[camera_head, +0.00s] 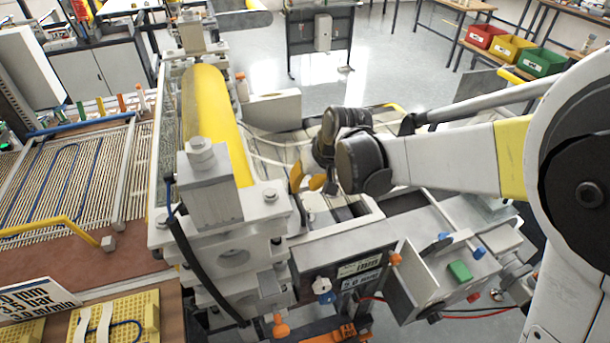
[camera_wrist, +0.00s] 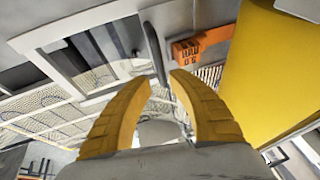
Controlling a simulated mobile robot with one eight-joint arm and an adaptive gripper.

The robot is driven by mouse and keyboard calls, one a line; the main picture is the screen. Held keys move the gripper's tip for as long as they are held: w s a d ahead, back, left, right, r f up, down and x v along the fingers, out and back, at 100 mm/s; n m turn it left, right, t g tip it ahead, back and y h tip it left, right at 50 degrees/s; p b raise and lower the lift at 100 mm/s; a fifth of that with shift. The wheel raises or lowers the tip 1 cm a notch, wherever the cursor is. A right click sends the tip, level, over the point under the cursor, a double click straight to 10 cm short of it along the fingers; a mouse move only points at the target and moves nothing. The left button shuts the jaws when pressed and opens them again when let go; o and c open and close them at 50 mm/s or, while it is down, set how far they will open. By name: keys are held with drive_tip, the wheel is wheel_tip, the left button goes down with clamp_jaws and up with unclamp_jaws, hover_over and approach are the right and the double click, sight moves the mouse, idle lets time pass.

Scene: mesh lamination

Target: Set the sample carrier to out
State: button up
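My gripper (camera_head: 308,184) reaches down over the machine bed, right of the large yellow roller (camera_head: 217,110). In the wrist view, its two yellow fingers (camera_wrist: 161,77) are parted. A dark upright rod or lever (camera_wrist: 152,45) shows at the gap between the fingertips; space shows beside it, and I cannot tell whether either finger touches it. An orange marker with dark lettering (camera_wrist: 187,51) sits right of the rod, its text too small to read surely. I cannot clearly identify the sample carrier or its setting; my gripper and wrist hide part of the bed in the head view.
The yellow roller (camera_wrist: 265,65) stands close on the right in the wrist view. A control panel with a display (camera_head: 360,268) and several knobs is at the machine's front. A green button (camera_head: 459,271) is to its right. Colored bins (camera_head: 510,48) stand far off.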

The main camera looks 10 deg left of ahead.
sight(297, 196)
drive_tip(key=x, duration=0.6)
drive_tip(key=shift+w+a+f+b, duration=0.1)
drive_tip(key=shift+a+f+b, duration=0.05)
drive_tip(key=shift+f+b, duration=0.2)
drive_tip(key=shift+c, duration=0.5)
clamp_jaws()
